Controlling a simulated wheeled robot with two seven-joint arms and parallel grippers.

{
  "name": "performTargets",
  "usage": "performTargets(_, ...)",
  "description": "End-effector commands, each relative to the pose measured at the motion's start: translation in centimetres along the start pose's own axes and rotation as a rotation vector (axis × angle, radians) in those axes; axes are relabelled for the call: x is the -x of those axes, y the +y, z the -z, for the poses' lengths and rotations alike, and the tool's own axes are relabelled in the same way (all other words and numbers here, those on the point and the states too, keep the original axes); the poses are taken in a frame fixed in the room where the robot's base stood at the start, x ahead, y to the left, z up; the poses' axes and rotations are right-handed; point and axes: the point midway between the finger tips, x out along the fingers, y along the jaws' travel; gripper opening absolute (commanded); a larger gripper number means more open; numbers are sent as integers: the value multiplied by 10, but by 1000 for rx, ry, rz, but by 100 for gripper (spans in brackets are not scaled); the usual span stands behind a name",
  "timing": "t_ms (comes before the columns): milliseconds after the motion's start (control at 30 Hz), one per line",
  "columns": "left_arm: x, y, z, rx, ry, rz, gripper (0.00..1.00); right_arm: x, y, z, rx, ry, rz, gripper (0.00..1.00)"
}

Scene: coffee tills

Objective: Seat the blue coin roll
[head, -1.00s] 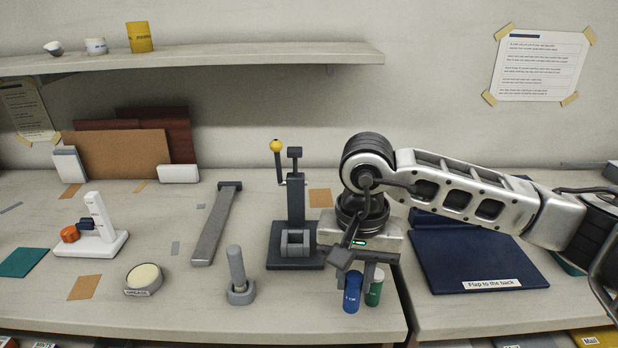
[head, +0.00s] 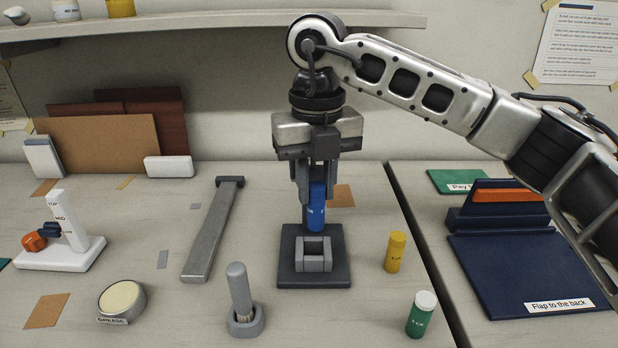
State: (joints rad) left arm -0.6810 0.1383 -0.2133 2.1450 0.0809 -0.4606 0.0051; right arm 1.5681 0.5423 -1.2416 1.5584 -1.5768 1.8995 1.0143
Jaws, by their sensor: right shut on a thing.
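The blue coin roll (head: 317,213) is upright between the fingers of my right gripper (head: 316,196), which is shut on it. The roll is just above or behind the grey open-topped cradle (head: 314,265) on the dark base of a press (head: 287,279). I cannot tell whether its lower end touches anything. The upper part of the press, with its lever, is hidden behind my right gripper. My left gripper is not in view.
A yellow roll (head: 395,253) and a white-capped green roll (head: 421,316) stand right of the press. A grey bar (head: 213,232), a brush in a holder (head: 243,307) and a grease tin (head: 121,301) are to the left. A navy flap tray (head: 518,266) lies at right.

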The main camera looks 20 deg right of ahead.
Motion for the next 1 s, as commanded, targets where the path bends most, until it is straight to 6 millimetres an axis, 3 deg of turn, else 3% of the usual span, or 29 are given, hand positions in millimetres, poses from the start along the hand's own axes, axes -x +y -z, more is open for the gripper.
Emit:
performTargets(167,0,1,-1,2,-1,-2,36,3,2,-2,-100,-1,0,1)
performTargets(567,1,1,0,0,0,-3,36,3,2,-3,-106,0,-1,1)
performTargets(1000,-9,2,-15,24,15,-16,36,-36,1,-3,-104,1,-1,1)
